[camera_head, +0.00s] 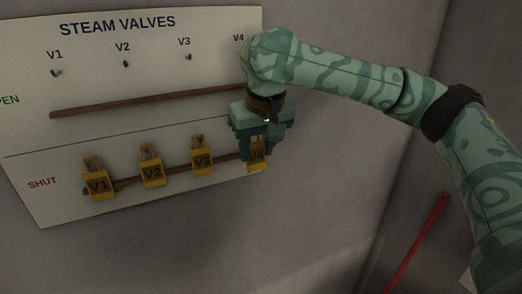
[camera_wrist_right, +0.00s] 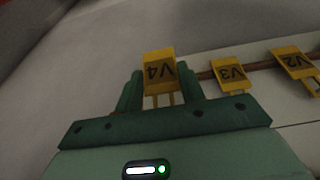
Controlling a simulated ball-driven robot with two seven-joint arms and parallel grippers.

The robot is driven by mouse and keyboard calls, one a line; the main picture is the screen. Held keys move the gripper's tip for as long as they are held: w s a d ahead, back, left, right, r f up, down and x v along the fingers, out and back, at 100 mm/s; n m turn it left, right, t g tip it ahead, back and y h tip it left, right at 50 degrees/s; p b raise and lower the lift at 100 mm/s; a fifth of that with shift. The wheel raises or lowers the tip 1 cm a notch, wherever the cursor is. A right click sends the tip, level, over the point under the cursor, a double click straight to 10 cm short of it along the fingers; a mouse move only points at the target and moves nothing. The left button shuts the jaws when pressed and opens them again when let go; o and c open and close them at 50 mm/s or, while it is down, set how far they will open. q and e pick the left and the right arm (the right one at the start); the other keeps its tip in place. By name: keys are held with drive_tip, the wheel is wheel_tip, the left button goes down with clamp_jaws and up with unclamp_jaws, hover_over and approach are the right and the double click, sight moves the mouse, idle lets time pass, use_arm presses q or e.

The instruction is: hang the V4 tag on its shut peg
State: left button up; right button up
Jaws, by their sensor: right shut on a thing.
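The yellow V4 tag (camera_head: 257,154) is at the right end of the SHUT row on the white valve board, partly hidden by my right gripper (camera_head: 258,150). My right gripper is shut on this tag. In the right wrist view the V4 tag (camera_wrist_right: 159,72) stands between the two green fingers (camera_wrist_right: 160,92), its label upside down. The V4 shut peg is hidden behind the gripper and tag, so I cannot tell whether the tag is on it. My left gripper is not in view.
Yellow tags V1 (camera_head: 98,185), V2 (camera_head: 151,171) and V3 (camera_head: 203,161) hang in the SHUT row along a brown rail (camera_head: 128,183). An upper brown rail (camera_head: 150,101) crosses the board (camera_head: 60,135) below the open pegs. A red bar (camera_head: 418,240) leans at right.

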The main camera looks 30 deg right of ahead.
drive_tip(key=shift+w+f, duration=0.1)
drive_tip(key=shift+w, duration=0.55)
drive_tip(key=shift+w+d+f, duration=0.1)
drive_tip(key=shift+w+f, duration=0.15)
drive_tip(key=shift+w, duration=0.45)
drive_tip(key=shift+w+f, duration=0.25)
drive_tip(key=shift+w, duration=0.45)
drive_tip(key=o, duration=1)
